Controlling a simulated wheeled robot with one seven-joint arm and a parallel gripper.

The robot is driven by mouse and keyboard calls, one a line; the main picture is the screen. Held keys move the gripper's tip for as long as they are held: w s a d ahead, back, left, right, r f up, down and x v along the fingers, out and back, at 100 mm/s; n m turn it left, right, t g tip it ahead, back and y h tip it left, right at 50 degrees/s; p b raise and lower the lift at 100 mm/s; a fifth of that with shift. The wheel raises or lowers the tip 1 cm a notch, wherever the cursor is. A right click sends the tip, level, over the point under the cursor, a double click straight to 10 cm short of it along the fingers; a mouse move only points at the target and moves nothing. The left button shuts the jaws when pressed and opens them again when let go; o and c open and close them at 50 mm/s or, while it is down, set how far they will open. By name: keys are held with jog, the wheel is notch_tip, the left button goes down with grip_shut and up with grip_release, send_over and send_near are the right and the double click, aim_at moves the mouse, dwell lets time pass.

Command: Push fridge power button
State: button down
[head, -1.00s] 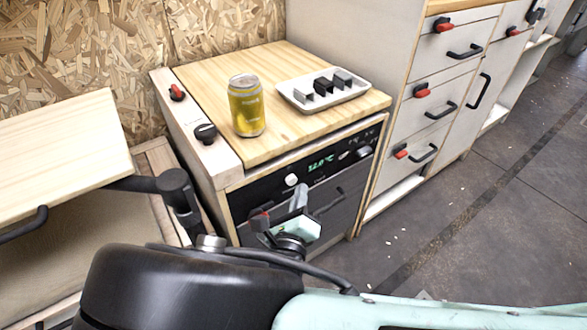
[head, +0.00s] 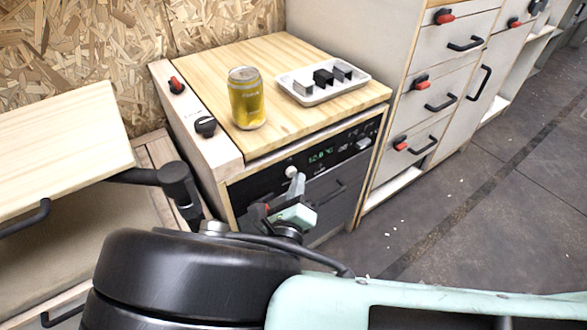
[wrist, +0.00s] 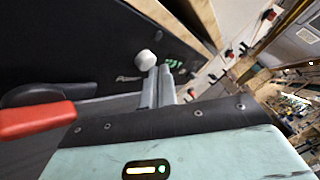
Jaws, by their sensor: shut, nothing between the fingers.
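The fridge (head: 330,189) is a dark-fronted unit in a wooden cabinet, with a green lit display (head: 320,155) on its top panel. Its power button is a round white knob (head: 291,172) left of the display. In the wrist view the white button (wrist: 145,60) stands out from the black panel, with partly hidden "Power" lettering beside it. My gripper (head: 298,180) is shut and empty. Its fingertips (wrist: 158,70) are very close to the button, just right of and below it in the wrist view. I cannot tell whether they touch.
A yellow can (head: 246,98) and a white tray (head: 352,89) with dark blocks stand on the wooden top. A red switch (head: 177,85) and black knob (head: 205,126) sit at its left. Drawers (head: 440,90) stand right; the floor (head: 480,210) is open.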

jog(key=shift+w+a, duration=0.2)
jog(key=shift+w, duration=0.1)
dwell(0.5)
jog(key=shift+s+d+p, duration=0.45)
jog(key=shift+s+p, duration=0.25)
jog(key=s+d+p, duration=0.3)
jog(key=s, duration=0.2)
jog(key=shift+d, duration=0.2)
dwell(0.7)
